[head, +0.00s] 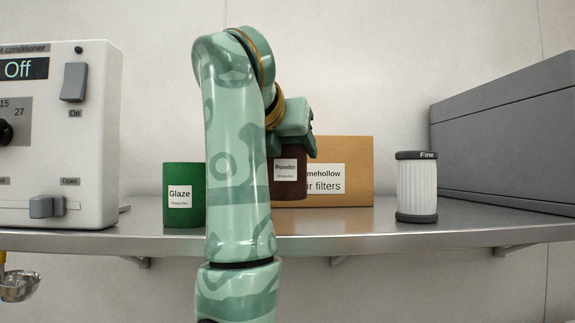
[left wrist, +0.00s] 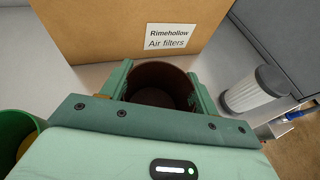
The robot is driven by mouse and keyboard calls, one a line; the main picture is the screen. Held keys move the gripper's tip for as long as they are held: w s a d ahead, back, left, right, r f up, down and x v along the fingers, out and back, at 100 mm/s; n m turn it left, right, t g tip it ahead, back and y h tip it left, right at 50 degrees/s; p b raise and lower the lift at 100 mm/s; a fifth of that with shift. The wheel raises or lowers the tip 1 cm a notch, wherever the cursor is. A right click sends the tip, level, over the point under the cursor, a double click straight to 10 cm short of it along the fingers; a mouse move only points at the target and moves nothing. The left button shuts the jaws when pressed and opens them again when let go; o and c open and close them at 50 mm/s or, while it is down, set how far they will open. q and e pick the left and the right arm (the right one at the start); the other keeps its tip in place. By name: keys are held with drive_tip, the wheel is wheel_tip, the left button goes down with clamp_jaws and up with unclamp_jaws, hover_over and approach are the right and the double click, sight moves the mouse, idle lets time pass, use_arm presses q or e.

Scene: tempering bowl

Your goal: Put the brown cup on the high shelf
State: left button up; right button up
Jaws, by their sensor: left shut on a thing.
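The brown cup (head: 289,178), with a label reading "Powder", is at the high shelf (head: 345,231), in front of a cardboard box. My left gripper (head: 292,140) is shut on the brown cup, with one finger on each side of it. In the left wrist view the brown cup (left wrist: 160,88) is upright and open at the top, between the two fingers of my left gripper (left wrist: 160,92). Its base is near the shelf surface, but I cannot tell whether it touches. My left arm hides part of the shelf. My right gripper is not in view.
A green "Glaze" cup (head: 184,195) stands left of my arm. The "air filters" box (head: 345,170) is close behind the brown cup. A white filter (head: 416,188) and a grey case (head: 510,135) are right. An air conditioner panel (head: 70,130) is left. Shelf is clear before the filter.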

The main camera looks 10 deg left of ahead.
sight(286, 171)
use_arm(q)
drive_tip(key=f, duration=0.3)
drive_tip(key=shift+w+a+f, duration=0.15)
drive_tip(key=shift+w+f, duration=0.15)
drive_tip(key=shift+f, duration=0.05)
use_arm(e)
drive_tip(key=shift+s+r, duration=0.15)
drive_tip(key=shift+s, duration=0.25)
use_arm(q)
drive_tip(key=shift+s, duration=0.15)
drive_tip(key=o, duration=0.6)
drive_tip(key=shift+f, duration=0.15)
drive_tip(key=o, duration=0.4)
drive_tip(key=shift+o, duration=0.2)
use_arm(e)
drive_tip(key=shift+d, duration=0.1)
